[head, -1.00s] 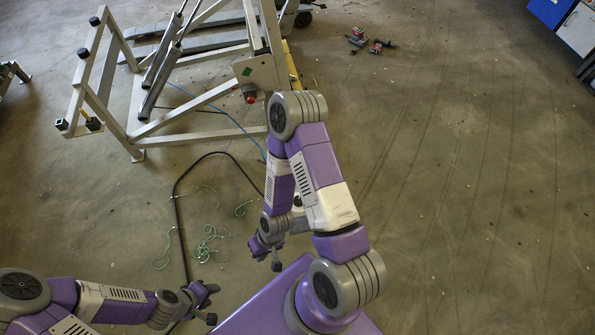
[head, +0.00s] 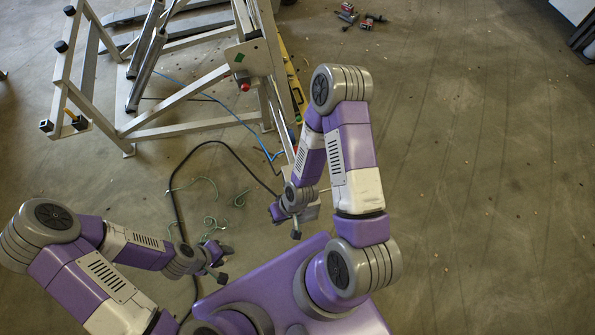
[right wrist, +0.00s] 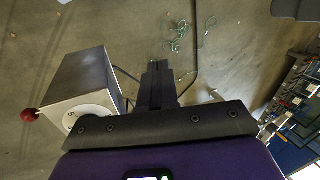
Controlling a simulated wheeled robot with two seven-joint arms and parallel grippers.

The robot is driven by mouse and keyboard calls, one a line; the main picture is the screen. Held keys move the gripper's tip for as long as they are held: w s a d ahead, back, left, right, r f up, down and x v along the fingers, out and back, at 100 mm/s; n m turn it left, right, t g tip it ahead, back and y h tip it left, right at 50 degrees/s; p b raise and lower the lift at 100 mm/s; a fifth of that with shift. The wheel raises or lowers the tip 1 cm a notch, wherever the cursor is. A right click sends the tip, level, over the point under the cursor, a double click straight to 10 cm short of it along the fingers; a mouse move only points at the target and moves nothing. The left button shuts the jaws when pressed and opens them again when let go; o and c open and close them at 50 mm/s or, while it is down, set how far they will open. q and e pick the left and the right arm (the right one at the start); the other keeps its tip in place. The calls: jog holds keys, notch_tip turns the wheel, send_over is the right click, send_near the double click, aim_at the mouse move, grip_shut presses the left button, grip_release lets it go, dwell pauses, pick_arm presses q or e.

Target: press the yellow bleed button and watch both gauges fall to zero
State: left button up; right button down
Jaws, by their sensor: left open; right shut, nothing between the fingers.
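In the right wrist view a grey metal box (right wrist: 88,79) stands left of my shut right gripper (right wrist: 157,68). A white round dial (right wrist: 92,112) with a black numeral sits on its near face, partly hidden by my gripper body. A red ball (right wrist: 29,115) sticks out at the box's left. The fingers appear apart from the box and hold nothing. In the head view my right gripper (head: 284,223) hangs below its arm, and my open, empty left gripper (head: 223,263) is lower left of it. I cannot make out a yellow button or a second gauge.
A pale metal frame (head: 185,92) stands at upper left, with a plate (head: 249,56) and a red knob (head: 245,87). A black hose (head: 180,205), green cord (head: 210,224) and blue line (head: 228,108) lie on the floor.

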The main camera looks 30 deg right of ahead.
jog(key=w+d+r+n+t+b, duration=0.3)
jog(key=w+d+n+b, duration=0.1)
jog(key=w+d+n, duration=0.2)
jog(key=w+d+r+n+t+b, duration=0.4)
jog(key=w+d+n, duration=0.3)
jog(key=d+n, duration=0.2)
jog(key=shift+r+n+b, duration=0.25)
jog(key=shift+n+b, duration=0.25)
jog(key=shift+n, duration=0.1)
jog(key=shift+w+f, duration=0.1)
notch_tip(320, 180, down, 9)
jog(key=b, duration=0.8)
dwell(0.7)
jog(key=shift+f+b, duration=0.3)
jog(key=shift+b, duration=0.2)
